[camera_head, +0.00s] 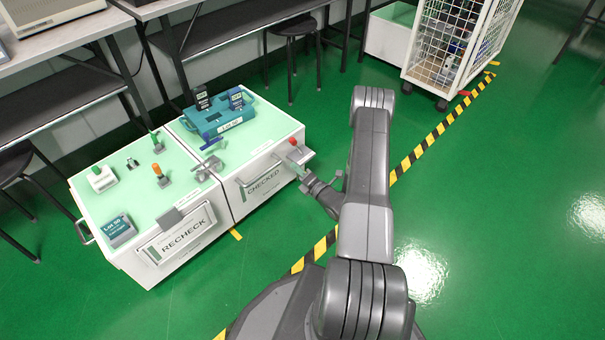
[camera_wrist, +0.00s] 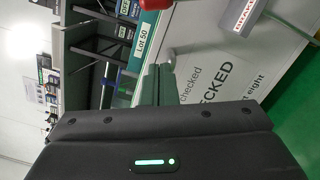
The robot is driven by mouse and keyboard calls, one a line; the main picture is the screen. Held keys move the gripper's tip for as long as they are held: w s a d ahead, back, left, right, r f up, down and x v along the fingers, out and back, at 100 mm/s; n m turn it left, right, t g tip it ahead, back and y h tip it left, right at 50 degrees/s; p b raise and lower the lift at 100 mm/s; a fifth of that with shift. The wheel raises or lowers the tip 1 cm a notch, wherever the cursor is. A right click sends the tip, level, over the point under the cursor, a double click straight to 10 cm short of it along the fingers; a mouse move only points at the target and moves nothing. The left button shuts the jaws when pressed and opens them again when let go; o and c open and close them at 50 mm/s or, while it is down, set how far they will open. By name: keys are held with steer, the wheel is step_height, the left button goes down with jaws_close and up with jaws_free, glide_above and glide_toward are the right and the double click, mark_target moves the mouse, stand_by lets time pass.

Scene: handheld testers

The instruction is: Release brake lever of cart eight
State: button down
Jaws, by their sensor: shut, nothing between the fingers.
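The cart marked CHECKED (camera_head: 272,173) stands left of my arm in the head view. Its front lettering (camera_wrist: 212,85) also shows in the wrist view, with part of the words "cart eight" readable. A lever with a red knob (camera_head: 293,142) is at the cart's right front corner; red also shows at the top of the wrist view (camera_wrist: 155,4). My gripper (camera_head: 293,160) is shut and empty close beside this corner, just below the red knob. Its fingers (camera_wrist: 157,82) point at the cart front. I cannot tell whether they touch the lever.
The RECHECK cart (camera_head: 130,225) adjoins on the left. A white mesh cage trolley (camera_head: 455,45) stands at the back. Green floor on the right is clear.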

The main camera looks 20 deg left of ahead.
mark_target(297, 147)
steer(key=w+a+r+b, duration=0.1)
steer(key=w+a+b, duration=0.1)
steer(key=w, duration=0.4)
steer(key=shift+a+r, duration=0.4)
steer(key=shift+a, duration=0.5)
steer(key=shift+d+r, duration=0.1)
